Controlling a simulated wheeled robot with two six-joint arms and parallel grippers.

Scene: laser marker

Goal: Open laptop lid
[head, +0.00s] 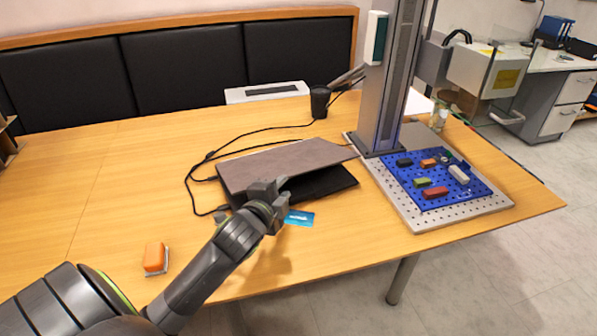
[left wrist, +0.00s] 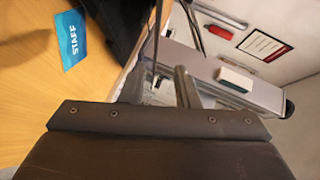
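A laptop with a grey-brown lid (head: 285,162) lies on the wooden table. The lid is partly raised, and the black base (head: 328,185) shows beneath its right and front edges. My left gripper (head: 268,192) is at the lid's front edge, left of its middle, and overlaps it in the picture. Contact is not clear. The head view does not show the gap between its fingers. My right gripper is not in view.
A blue staff card (head: 299,218) lies in front of the laptop; it also shows in the left wrist view (left wrist: 70,39). Cables run behind the laptop. A marker stand (head: 388,80) with a blue pegboard (head: 467,193) is at right. An orange block (head: 154,257) lies front left. Black cup (head: 319,102) behind.

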